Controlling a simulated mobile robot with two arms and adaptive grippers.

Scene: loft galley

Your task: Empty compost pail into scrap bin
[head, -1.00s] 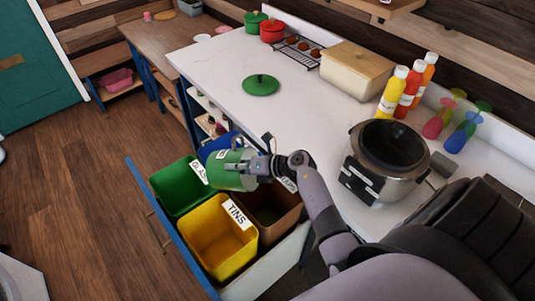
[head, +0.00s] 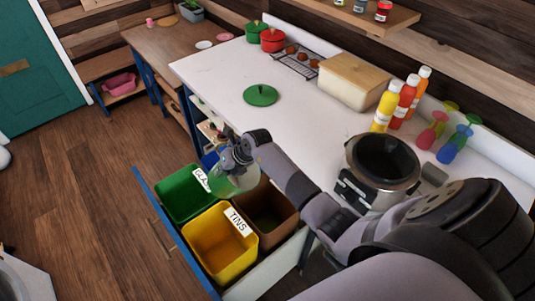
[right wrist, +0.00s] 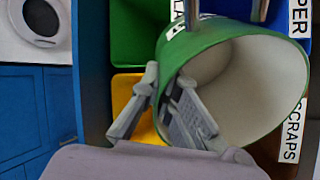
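The compost pail (head: 234,184) is green outside and white inside, and hangs in the air over the open bin drawer. In the right wrist view the pail (right wrist: 248,85) is tipped, with its mouth toward the lower right; the visible inside looks bare. My right gripper (head: 234,158) is closed on the pail's rim; in the wrist view one finger (right wrist: 168,112) lies on each side of the wall. The brown scrap bin (head: 283,205) is just right of the pail. Its SCRAPS label (right wrist: 293,130) shows at the right of the wrist view. My left gripper is out of view.
The pulled-out drawer also holds a green bin (head: 180,195), a yellow TINS bin (head: 215,245) and a partly hidden blue bin (head: 209,159). The white counter (head: 310,125) bears a green lid (head: 261,95), a cooker (head: 383,165) and bottles. The floor left is clear.

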